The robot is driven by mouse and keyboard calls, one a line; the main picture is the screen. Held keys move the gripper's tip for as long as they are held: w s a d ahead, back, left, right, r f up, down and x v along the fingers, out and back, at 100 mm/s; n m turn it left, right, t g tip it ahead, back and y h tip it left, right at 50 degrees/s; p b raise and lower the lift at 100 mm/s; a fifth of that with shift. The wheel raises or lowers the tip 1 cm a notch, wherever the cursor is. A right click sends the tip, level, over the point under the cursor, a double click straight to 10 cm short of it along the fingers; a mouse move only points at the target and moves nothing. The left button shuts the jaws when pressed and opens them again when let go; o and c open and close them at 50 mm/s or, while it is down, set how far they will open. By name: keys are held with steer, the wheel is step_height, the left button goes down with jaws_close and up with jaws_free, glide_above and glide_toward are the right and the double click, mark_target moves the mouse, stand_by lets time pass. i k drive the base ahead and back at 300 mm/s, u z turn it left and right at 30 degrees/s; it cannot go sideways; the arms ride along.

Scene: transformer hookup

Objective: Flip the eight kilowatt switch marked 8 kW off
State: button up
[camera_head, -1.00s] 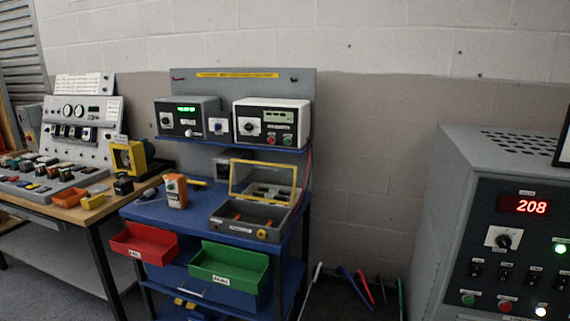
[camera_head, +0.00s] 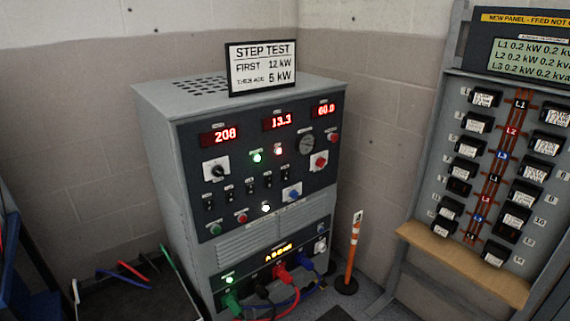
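The switches stand in a rising row on the dark front panel of a grey cabinet (camera_head: 160,125) in the middle of the head view. Several small black toggle switches (camera_head: 249,187) are in this row. The labels above them are too small to read, so I cannot tell which is marked 8 kW or which way each lever points. A rotary knob (camera_head: 217,171) on a white plate sits above the row. Green, red and white lamps or buttons are below it. My gripper is not in view.
A STEP TEST sign (camera_head: 262,68) reading first 12 kW, then add 5 kW stands on the cabinet. Coloured cables (camera_head: 282,273) plug in low. An orange-white post (camera_head: 354,250) stands right. A breaker panel (camera_head: 460,90) with a wooden shelf (camera_head: 465,262) is further right.

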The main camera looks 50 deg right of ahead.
mark_target(268, 179)
steer(key=z, duration=4.3)
steer(key=i, duration=0.1)
steer(key=u, duration=2.8)
steer(key=k, duration=0.9)
steer(key=u, duration=0.15)
steer(key=i, duration=0.8)
